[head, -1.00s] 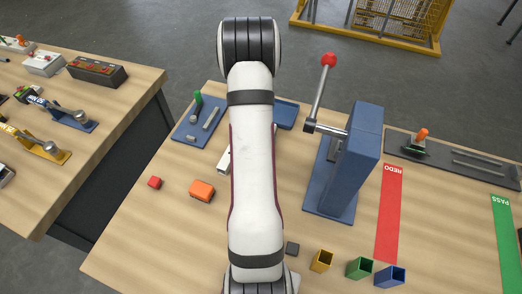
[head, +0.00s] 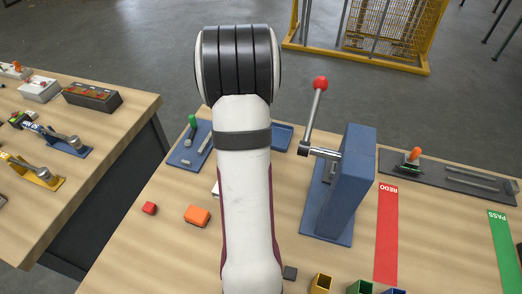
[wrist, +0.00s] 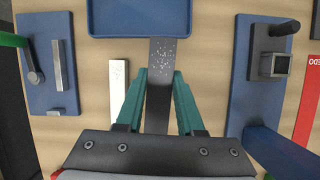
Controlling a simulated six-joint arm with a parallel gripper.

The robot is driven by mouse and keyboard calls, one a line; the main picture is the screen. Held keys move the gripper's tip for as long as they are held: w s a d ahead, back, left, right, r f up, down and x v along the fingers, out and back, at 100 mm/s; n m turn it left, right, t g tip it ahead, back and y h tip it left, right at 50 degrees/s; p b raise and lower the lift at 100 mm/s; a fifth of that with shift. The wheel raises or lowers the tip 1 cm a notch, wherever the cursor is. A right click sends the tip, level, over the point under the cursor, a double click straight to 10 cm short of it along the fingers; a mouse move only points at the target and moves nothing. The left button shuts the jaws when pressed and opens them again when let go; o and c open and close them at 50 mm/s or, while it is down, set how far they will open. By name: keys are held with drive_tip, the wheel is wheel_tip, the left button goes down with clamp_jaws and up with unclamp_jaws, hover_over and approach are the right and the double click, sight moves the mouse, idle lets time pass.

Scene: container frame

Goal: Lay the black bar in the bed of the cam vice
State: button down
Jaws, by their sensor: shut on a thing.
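The black bar (wrist: 161,80), dark with pale specks, sits between the teal fingers of my gripper (wrist: 160,95) in the wrist view. My gripper is shut on it. The bar points away from the wrist and its far end meets the blue tray's near edge in the picture; I cannot tell its height above the table. The cam vice, a blue plate (wrist: 62,103) with a grey rail and a lever, lies left of my gripper. In the head view the cam vice (head: 183,158) shows its green handle. There my arm hides the gripper and bar.
A blue tray (wrist: 140,33) lies ahead of the fingers. A white bar (wrist: 118,88) lies just left of them. A tall blue press (head: 345,185) with a red-knobbed lever stands right of my arm.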

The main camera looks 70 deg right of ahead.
drive_tip(key=w+d+f+n, duration=0.1)
drive_tip(key=w+d, duration=0.2)
drive_tip(key=w, duration=0.8)
drive_tip(key=w+d+f, duration=0.1)
drive_tip(key=w+d, duration=0.2)
drive_tip(key=w, duration=0.8)
drive_tip(key=shift+d+f, duration=0.1)
drive_tip(key=shift+f, duration=2.4)
drive_tip(key=shift+f, duration=0.2)
unclamp_jaws()
wheel_tip(320, 180, up, 7)
